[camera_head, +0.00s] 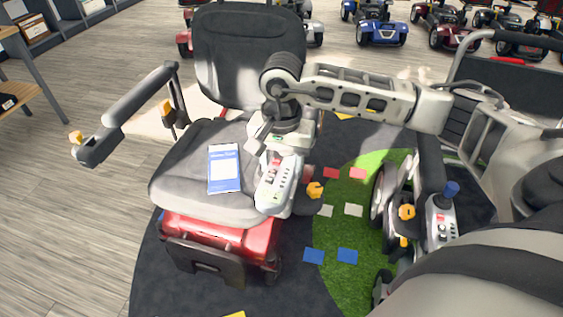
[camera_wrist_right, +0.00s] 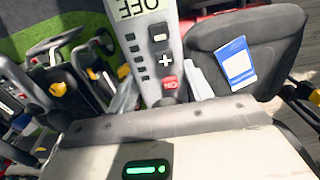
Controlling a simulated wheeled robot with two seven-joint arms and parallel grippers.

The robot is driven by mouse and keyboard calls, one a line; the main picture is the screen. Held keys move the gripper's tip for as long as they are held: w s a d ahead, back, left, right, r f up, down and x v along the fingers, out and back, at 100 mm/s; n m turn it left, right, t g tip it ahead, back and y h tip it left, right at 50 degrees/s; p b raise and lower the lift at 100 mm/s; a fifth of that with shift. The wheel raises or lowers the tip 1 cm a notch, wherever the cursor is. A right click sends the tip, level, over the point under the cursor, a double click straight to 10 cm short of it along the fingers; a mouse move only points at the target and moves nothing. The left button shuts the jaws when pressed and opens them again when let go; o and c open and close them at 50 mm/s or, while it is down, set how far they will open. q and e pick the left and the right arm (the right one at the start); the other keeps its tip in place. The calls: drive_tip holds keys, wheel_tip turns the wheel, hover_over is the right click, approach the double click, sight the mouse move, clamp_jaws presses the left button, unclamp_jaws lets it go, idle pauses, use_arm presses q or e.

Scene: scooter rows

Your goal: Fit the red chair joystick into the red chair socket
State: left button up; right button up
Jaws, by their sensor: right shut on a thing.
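The red chair (camera_head: 222,240) has a red base, a dark backrest and a grey seat, which also shows in the right wrist view (camera_wrist_right: 270,38). My right gripper (camera_head: 272,150) is shut on the red chair joystick (camera_head: 277,188), a light grey control pod with buttons. The gripper holds it over the right side of the seat, beside a yellow knob (camera_head: 315,190). In the right wrist view, the joystick (camera_wrist_right: 157,58) lies between the fingers (camera_wrist_right: 163,92), with a display reading OFF and a red button. The socket cannot be made out. My left gripper is not in view.
A blue booklet (camera_head: 225,168) lies on the seat. The left armrest (camera_head: 140,95) sticks out with a yellow knob at its end. Another chair with its own joystick (camera_head: 441,222) stands close on the right. More scooters (camera_head: 375,22) line the back. Floor at left is open.

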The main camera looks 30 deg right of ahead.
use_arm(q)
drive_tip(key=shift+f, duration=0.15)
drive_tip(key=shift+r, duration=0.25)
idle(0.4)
use_arm(e)
drive_tip(key=shift+f, duration=0.1)
drive_tip(key=shift+f+b, duration=0.8)
drive_tip(key=shift+b, duration=0.2)
drive_tip(key=shift+f+b, duration=0.45)
drive_tip(key=shift+f, duration=0.05)
drive_tip(key=shift+f+b, duration=0.4)
drive_tip(key=shift+f, duration=0.05)
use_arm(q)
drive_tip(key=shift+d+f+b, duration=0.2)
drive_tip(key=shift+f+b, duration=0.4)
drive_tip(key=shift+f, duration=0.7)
use_arm(e)
drive_tip(key=shift+f, duration=0.65)
drive_tip(key=shift+f, duration=0.1)
